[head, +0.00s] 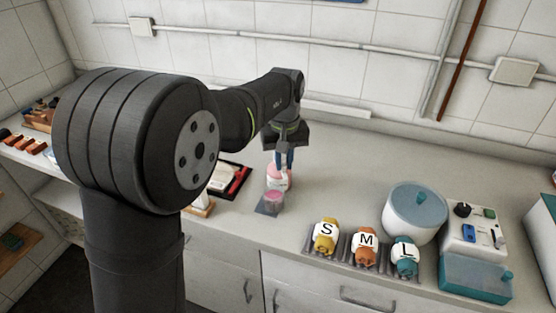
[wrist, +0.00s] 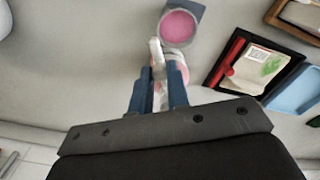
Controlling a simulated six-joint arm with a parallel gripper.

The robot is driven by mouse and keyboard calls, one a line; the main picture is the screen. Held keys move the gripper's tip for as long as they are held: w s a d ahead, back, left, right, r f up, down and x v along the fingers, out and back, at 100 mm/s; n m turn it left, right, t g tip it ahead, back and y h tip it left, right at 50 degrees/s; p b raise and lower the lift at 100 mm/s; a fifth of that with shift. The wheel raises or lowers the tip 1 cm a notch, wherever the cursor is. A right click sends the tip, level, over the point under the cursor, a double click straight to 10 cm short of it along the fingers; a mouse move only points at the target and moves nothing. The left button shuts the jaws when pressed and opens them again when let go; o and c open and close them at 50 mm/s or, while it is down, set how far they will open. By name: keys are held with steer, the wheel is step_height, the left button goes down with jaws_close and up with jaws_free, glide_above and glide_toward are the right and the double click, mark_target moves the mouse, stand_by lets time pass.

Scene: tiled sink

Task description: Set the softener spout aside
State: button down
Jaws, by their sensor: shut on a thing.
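My gripper (head: 284,158) points down over the counter, its blue fingers shut on a narrow white piece, which looks like the softener spout (wrist: 156,58). In the wrist view my gripper (wrist: 158,90) has the white spout running up between its fingertips. A pink and white softener bottle (head: 278,178) stands right below the fingers; it also shows, partly hidden, behind the spout in the wrist view (wrist: 180,70). Whether the spout still touches the bottle cannot be told. A cup of pink liquid (head: 272,197) stands on a dark grey pad (head: 266,210) in front of the bottle.
A black-framed tray (head: 238,182) with red and white items lies left of the bottle. Jars marked S (head: 326,236), M (head: 365,246) and L (head: 405,256) stand at right, near a white tub (head: 402,218) and a control box (head: 474,232). The counter behind the jars is clear.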

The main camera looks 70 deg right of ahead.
steer(key=s+d+n, duration=0.3)
steer(key=d+n, duration=0.2)
steer(key=n, duration=0.7)
steer(key=shift+d, duration=0.15)
stand_by(0.5)
steer(key=c, duration=1.4)
jaws_free()
steer(key=shift+r, duration=0.1)
step_height(320, 180, up, 17)
steer(key=shift+r, duration=0.15)
